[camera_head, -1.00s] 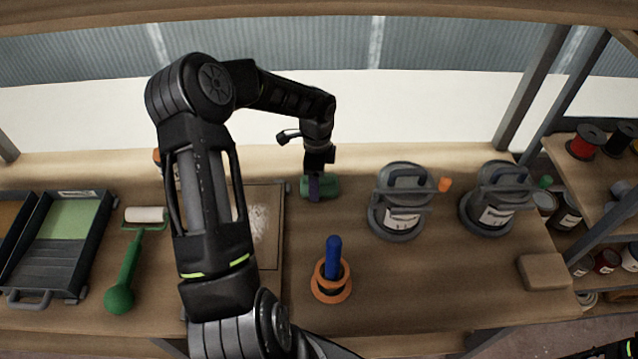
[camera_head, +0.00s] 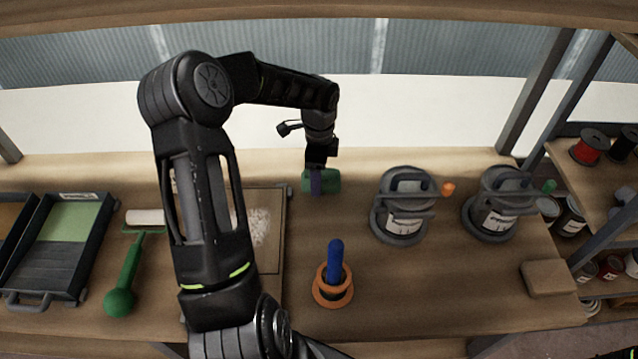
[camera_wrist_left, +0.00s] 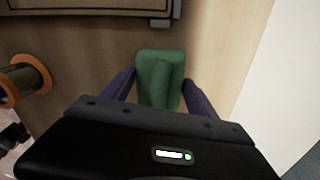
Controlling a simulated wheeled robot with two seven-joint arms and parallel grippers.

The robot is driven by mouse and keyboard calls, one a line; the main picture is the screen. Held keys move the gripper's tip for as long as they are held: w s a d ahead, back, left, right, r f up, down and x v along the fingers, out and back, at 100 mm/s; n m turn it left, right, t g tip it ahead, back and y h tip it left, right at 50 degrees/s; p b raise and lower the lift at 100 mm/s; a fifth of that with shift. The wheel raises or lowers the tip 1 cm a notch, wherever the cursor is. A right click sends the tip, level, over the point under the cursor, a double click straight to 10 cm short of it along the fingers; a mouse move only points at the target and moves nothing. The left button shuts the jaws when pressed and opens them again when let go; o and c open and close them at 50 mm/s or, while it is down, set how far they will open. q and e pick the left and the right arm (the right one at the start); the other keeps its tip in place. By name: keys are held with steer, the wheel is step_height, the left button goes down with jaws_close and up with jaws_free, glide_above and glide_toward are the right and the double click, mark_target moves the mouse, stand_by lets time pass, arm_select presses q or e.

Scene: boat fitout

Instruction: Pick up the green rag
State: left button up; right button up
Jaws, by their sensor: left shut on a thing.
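The green rag (camera_head: 331,180) is a small rolled bundle near the back of the wooden bench. My left gripper (camera_head: 316,186) is shut on it from above, with a purple finger showing across the rag's near side. In the left wrist view the rag (camera_wrist_left: 160,78) sits between the two purple fingers of the left gripper (camera_wrist_left: 160,92). The head view does not clearly show whether the rag is clear of the bench. My right gripper is not in view.
An orange-ringed stand with a blue handle (camera_head: 335,262) is in front. Two grey lidded pots (camera_head: 403,225) (camera_head: 493,222) stand to the right. A framed board (camera_head: 267,255) lies left of the rag. A green-handled roller (camera_head: 128,270) and a tray (camera_head: 90,270) are further left.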

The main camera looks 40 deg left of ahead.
arm_select(q)
step_height(320, 180, up, 6)
steer(key=shift+r+b, duration=0.2)
steer(key=shift+b, duration=0.2)
steer(key=o, duration=0.8)
steer(key=c, duration=0.7)
